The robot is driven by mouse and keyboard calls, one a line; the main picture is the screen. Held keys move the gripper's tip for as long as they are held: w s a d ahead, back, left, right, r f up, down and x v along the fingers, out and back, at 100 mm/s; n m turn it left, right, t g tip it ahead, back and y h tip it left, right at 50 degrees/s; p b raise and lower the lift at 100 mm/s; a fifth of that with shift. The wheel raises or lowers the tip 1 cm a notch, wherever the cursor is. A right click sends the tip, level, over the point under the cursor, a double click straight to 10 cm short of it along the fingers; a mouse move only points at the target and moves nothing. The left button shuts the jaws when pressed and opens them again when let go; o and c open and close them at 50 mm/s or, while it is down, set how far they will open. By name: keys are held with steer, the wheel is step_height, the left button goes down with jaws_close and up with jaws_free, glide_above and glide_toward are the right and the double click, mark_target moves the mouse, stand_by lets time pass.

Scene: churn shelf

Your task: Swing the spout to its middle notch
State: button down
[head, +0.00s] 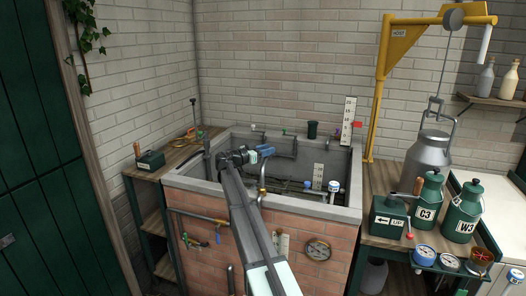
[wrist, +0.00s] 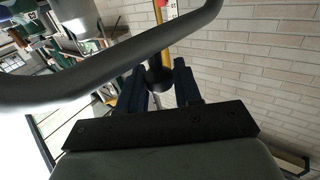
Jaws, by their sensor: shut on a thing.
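A thick grey curved pipe, which looks like the spout (wrist: 120,62), crosses the wrist view close to the camera. My gripper (wrist: 158,76) has its two dark blue fingers on either side of a small dark rounded piece, which looks like the spout's grip (wrist: 159,79). Whether it joins the pipe is hidden. In the head view my gripper (head: 270,150) is over the back middle of the stone basin (head: 178,180), its blue fingers toward the right. My arm and hand hide most of the spout there. I cannot make out the notches.
A dark upright post (head: 207,160) stands at the basin's left rim. A yellow hoist (head: 381,80) with a hanging grey can (head: 428,160) is at the right. Green canisters (head: 463,218) stand on the right bench. A white scale (head: 348,121) stands at the back rim.

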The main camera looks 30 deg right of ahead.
steer(key=shift+s+d+g, duration=0.1)
steer(key=shift+d+g, duration=0.1)
steer(key=shift+g, duration=0.1)
steer(key=c, duration=0.9)
jaws_free()
steer(key=shift+c, duration=0.2)
steer(key=shift+a, duration=0.15)
steer(key=s+a, duration=0.1)
steer(key=a, duration=1.2)
steer(key=shift+s+a, duration=0.25)
steer(key=shift+s, duration=0.15)
steer(key=shift+c, duration=0.2)
